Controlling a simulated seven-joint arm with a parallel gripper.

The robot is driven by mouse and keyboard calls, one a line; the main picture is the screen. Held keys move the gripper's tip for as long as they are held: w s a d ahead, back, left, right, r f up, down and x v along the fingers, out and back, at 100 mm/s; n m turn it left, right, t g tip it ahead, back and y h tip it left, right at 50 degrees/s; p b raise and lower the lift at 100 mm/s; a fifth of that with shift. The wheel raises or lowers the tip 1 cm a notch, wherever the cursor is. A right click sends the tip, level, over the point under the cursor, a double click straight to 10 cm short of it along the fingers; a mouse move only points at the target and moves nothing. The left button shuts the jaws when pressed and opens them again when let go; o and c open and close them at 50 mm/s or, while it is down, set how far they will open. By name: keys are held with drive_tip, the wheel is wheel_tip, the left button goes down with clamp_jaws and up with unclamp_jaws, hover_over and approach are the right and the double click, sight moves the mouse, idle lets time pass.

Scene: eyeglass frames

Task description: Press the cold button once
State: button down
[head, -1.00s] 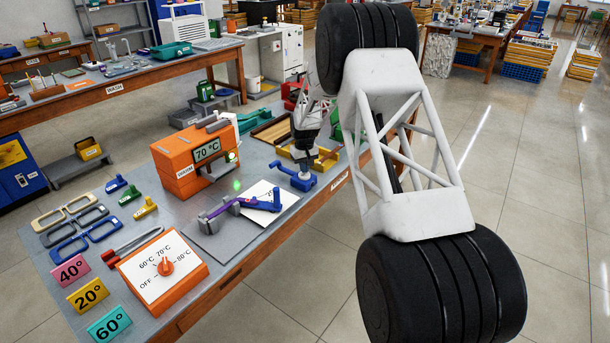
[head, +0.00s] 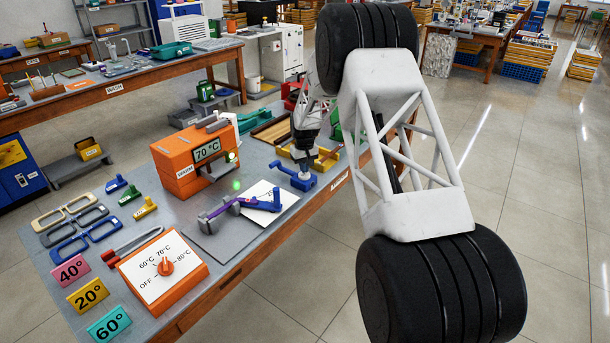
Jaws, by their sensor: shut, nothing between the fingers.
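No button marked cold is readable in this view; a button on the blue fixture, if there is one, is too small or hidden to make out. An orange heater (head: 183,167) shows "70 °C" on its display. An orange dial box (head: 163,270) has its knob pointing up, toward 70 °C.
Eyeglass frames (head: 75,226), small coloured clips (head: 130,194) and angle signs (head: 88,296) fill the bench's left side. Yellow and brown trays (head: 274,131) lie behind my gripper.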

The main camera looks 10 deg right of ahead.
drive_tip(key=shift+f, duration=0.9)
idle(1.7)
drive_tip(key=shift+r, duration=2.8)
